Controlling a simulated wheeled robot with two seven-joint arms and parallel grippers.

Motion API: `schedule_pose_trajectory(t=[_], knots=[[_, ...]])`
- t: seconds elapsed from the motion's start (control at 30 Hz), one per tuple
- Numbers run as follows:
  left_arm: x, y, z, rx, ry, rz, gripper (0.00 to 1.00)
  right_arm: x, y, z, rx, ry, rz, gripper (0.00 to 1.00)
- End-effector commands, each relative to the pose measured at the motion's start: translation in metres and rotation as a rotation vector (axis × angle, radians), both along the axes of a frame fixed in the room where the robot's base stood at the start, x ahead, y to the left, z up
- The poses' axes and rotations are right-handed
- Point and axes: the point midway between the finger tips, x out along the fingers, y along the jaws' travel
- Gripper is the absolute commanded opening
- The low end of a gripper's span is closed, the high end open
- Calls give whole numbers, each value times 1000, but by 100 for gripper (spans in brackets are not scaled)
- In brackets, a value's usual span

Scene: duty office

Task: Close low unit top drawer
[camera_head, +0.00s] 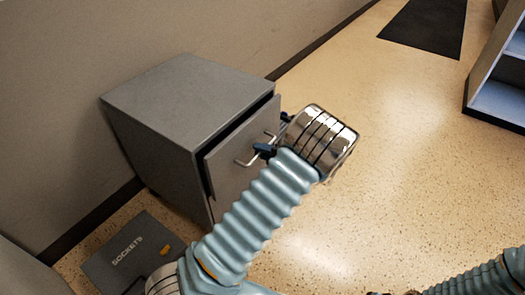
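The low unit (185,100) is a grey cabinet against the wall at left. Its top drawer (228,180) stands slightly out, with a dark gap between its front panel and the cabinet body. A pale bar handle (245,163) is on the drawer front. My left gripper (276,134) is at the drawer front by the handle, its two dark fingertips apart; one looks close to the handle, but I cannot tell whether it touches. My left arm hides the lower drawer front. My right arm shows at the bottom right; only small dark parts of its gripper (408,293) show at the frame edge.
A shelf unit (500,85) stands at the right and a black mat (428,24) lies at the back. The speckled floor right of the drawer is clear.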

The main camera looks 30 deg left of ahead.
Motion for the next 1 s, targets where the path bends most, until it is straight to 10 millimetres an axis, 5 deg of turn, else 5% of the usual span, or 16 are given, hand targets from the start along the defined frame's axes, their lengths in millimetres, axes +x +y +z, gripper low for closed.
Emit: schedule_pose_trajectory(t=[0.37,0.63,0.9,0.93,1.0], knots=[[0,1,-1,-1,0,1,0,0,0,-1,0,0,0,0],[3,38,-1,0,1,3,0,0,1,-8,1,2,1,0],[3,43,0,2,0,1,0,0,1,-7,2,1,2,0],[3,43,0,2,0,2,19,0,1,-7,2,1,2,0],[3,43,0,2,0,2,30,0,1,-7,2,1,2,0]])
